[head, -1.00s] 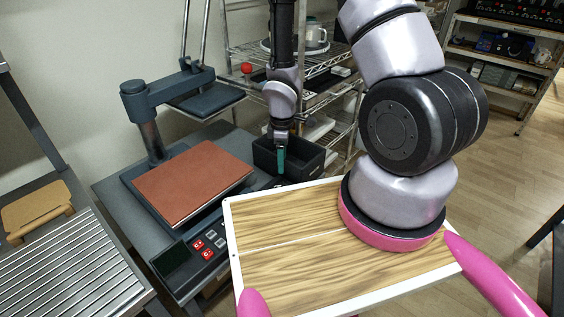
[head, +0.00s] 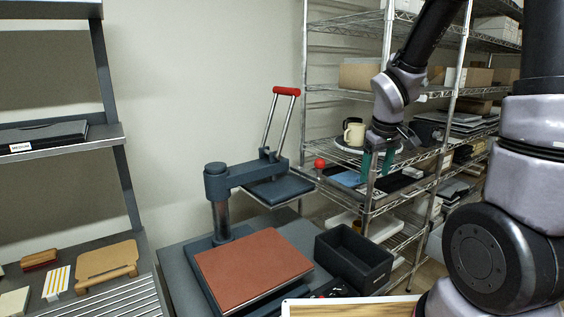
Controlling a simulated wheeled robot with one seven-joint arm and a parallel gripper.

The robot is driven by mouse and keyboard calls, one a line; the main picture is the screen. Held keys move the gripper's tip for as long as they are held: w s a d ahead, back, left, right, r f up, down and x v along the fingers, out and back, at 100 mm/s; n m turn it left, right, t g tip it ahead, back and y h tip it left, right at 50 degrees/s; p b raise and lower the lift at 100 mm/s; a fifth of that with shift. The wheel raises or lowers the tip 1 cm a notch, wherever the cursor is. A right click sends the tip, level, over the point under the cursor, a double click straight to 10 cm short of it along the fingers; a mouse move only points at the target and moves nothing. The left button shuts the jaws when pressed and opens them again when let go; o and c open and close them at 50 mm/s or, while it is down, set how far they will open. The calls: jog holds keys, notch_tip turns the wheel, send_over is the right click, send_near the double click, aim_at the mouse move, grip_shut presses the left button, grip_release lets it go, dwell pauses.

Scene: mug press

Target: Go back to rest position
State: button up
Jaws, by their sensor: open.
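My gripper (head: 377,163) is at the right in the head view, with its teal fingers pointing down. The fingers are apart and nothing shows between them. It hangs in front of the wire shelf rack, above and to the right of a black open bin (head: 353,258). My arm comes in from the upper right.
A cream mug (head: 354,133) stands on a round plate on the wire rack (head: 306,130), close behind my gripper. A red knob (head: 320,163) is left of the fingers. At the left is a shelf (head: 60,147) with a wooden stand (head: 107,262) below it. Open air lies above the press.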

jog(key=s+r+m+t+y, duration=0.1)
jog(key=s+r+m+t, duration=0.1)
jog(key=s+r+m, duration=0.2)
jog(key=s+r+m+t+y, duration=0.1)
jog(key=s+r+m, duration=0.3)
jog(key=s+r, duration=0.6)
notch_tip(320, 180, up, 6)
jog(key=shift+s+f+t, duration=0.25)
jog(key=shift+s+t, duration=0.1)
jog(key=shift+t, duration=0.05)
